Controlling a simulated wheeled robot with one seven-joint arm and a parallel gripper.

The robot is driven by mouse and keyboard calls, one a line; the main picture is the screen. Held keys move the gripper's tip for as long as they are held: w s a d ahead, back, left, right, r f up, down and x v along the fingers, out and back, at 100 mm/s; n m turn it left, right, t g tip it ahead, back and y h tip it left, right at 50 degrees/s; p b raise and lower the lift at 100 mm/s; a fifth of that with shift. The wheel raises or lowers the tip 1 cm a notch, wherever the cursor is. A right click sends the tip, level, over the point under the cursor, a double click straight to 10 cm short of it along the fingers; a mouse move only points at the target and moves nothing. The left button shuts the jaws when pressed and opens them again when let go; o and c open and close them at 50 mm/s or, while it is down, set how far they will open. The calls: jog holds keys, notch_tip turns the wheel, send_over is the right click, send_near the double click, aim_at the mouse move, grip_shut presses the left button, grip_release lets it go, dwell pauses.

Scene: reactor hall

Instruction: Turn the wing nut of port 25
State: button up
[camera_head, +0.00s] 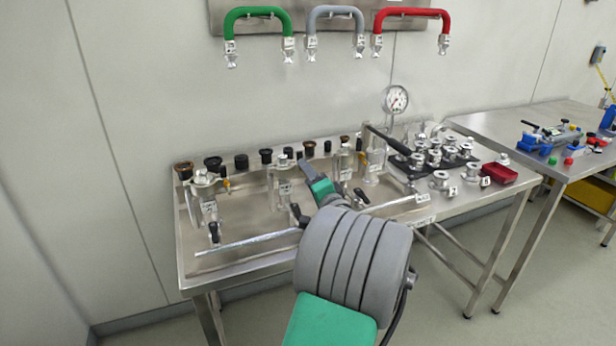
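Several metal port fittings with small white labels stand in the steel tray of the bench: one at the left (204,183), one in the middle (285,180) and one to the right (345,165). The label writing is too small to read, so I cannot tell which is port 25. Its wing nut cannot be made out. My gripper (304,166) points away from me over the tray, between the middle and right fittings. It is seen from behind, and its fingers are too small and partly hidden to show their opening.
Black-handled valves (214,232) and a long metal rod (250,241) lie along the tray's front. A pressure gauge (396,99) stands behind. Metal flanges (440,180) and a red bin (499,174) are at the right. Green (258,12), grey and red hoses hang on the wall.

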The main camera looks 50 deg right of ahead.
jog(key=shift+o, duration=0.4)
jog(key=b+v, duration=0.1)
jog(key=v, duration=0.6)
jog(key=shift+s, duration=0.4)
jog(key=shift+w+a, duration=0.1)
jog(key=shift+a, duration=0.05)
